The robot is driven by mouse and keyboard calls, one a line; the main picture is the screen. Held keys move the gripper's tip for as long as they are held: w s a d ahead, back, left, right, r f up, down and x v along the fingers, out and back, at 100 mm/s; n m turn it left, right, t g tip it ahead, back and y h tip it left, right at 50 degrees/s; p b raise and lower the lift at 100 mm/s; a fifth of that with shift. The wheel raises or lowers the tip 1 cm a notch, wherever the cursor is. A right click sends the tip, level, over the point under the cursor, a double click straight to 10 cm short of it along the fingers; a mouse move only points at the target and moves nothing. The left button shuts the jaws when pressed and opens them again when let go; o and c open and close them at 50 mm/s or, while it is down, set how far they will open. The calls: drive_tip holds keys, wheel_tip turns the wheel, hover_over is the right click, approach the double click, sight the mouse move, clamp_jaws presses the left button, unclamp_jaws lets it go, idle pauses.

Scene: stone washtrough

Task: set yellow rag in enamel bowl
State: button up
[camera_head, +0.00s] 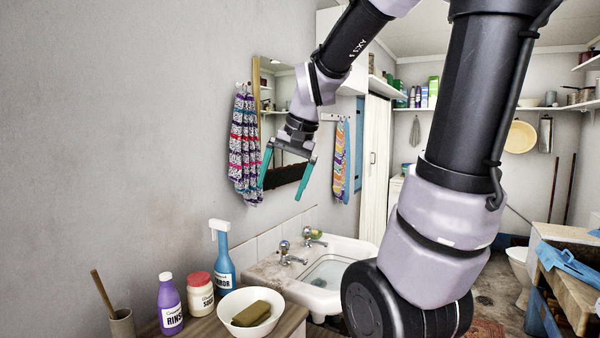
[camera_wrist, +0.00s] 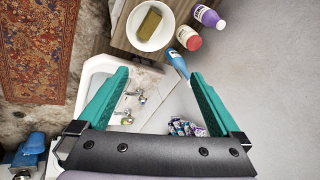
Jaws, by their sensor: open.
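The yellow rag (camera_head: 251,314), a folded olive-yellow block, lies inside the white enamel bowl (camera_head: 229,302) on the wooden counter at the bottom of the head view. In the wrist view the rag (camera_wrist: 149,24) also lies within the bowl (camera_wrist: 166,37), at the top. My gripper (camera_head: 280,193) is open and empty, raised in front of the mirror, well above and apart from the bowl. Its two green fingers (camera_wrist: 160,73) stand wide apart in the wrist view with nothing held between them.
A blue spray bottle (camera_head: 223,272), a red-lidded jar (camera_head: 200,297) and a purple bottle (camera_head: 169,303) stand close behind and left of the bowl. A cup with a stick (camera_head: 122,323) is farther left. A washbasin (camera_head: 352,250) with taps is at right. A patterned towel (camera_head: 244,145) hangs beside the mirror.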

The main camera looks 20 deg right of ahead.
drive_tip(key=s+r+n+t, duration=0.1)
drive_tip(key=s+r+t, duration=0.2)
drive_tip(key=s, duration=0.6)
drive_tip(key=shift+d+r+n, duration=0.3)
drive_tip(key=shift+r+n, duration=0.05)
drive_tip(key=shift+n, duration=0.05)
idle(0.6)
